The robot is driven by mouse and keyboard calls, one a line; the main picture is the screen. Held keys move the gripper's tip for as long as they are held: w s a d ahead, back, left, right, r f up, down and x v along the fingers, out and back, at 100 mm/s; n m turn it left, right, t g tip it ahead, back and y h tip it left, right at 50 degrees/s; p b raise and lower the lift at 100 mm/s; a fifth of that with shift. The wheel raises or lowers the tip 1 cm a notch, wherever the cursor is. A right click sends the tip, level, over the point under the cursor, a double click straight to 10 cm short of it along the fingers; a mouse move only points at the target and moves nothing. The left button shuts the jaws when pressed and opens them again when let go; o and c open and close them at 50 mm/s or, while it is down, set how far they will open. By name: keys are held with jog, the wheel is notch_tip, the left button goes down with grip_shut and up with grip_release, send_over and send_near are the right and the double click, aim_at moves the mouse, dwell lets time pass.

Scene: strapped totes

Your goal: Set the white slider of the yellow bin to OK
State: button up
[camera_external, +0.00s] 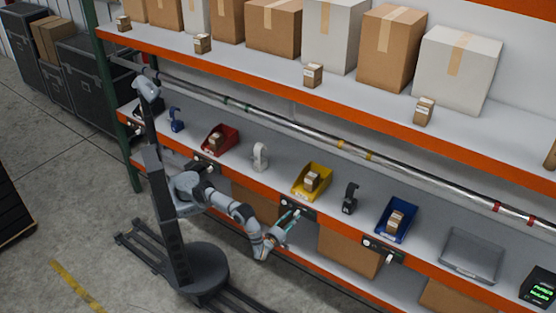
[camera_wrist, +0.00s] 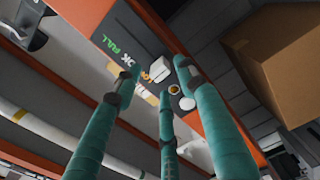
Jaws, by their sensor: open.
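The yellow bin (camera_external: 325,191) stands on the middle shelf with a small brown box in it. A dark slider panel (camera_external: 299,209) is on the orange shelf edge below it. The white slider (camera_wrist: 158,68) sits over the orange lettering, beside OK. My gripper (camera_external: 291,220) is open in front of the panel; in the wrist view its teal fingers (camera_wrist: 160,79) spread around the slider. I cannot tell whether they touch it.
A red bin (camera_external: 230,131) and a blue bin (camera_external: 411,227) stand on either side, with their own panels. A grey scanner-like device (camera_external: 260,157) and a black one (camera_external: 349,198) stand between. A metal pipe (camera_external: 300,129) runs behind. Cardboard boxes (camera_external: 345,250) stand below the shelf edge.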

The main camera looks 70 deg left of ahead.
aim_at(297, 214)
jog(key=shift+x, duration=1.2)
jog(key=shift+c, duration=1.1)
jog(key=c, duration=0.7)
jog(key=shift+d+r, duration=0.1)
grip_shut()
